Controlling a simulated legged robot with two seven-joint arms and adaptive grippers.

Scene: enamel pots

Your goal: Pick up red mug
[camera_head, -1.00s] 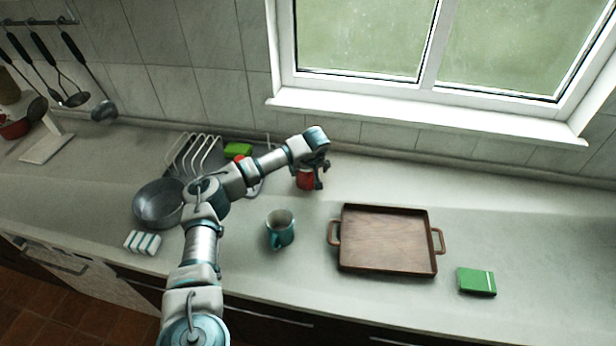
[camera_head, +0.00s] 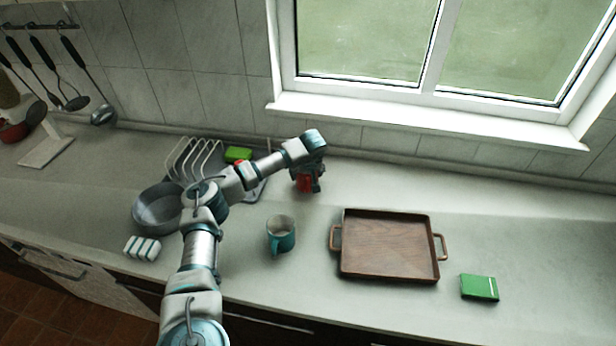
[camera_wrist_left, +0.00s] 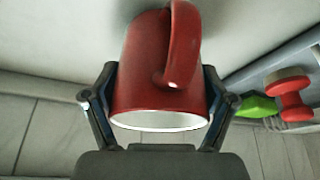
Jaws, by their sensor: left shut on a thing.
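The red mug (camera_head: 304,183) is at the back of the counter, left of the tray, mostly hidden under my left gripper (camera_head: 309,182) in the head view. In the left wrist view the red mug (camera_wrist_left: 150,75) fills the middle, with its handle toward the camera and its white rim facing the palm. My left gripper (camera_wrist_left: 160,105) is shut on it, one finger on each side. I cannot tell whether the mug touches the counter. My right gripper is not in view.
A teal mug (camera_head: 281,236) stands in front of the red one. A brown tray (camera_head: 335,262) and a green box (camera_head: 479,287) are to the right. A grey pan (camera_head: 157,207), a dish rack (camera_head: 196,160) and a green sponge (camera_head: 237,154) are to the left.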

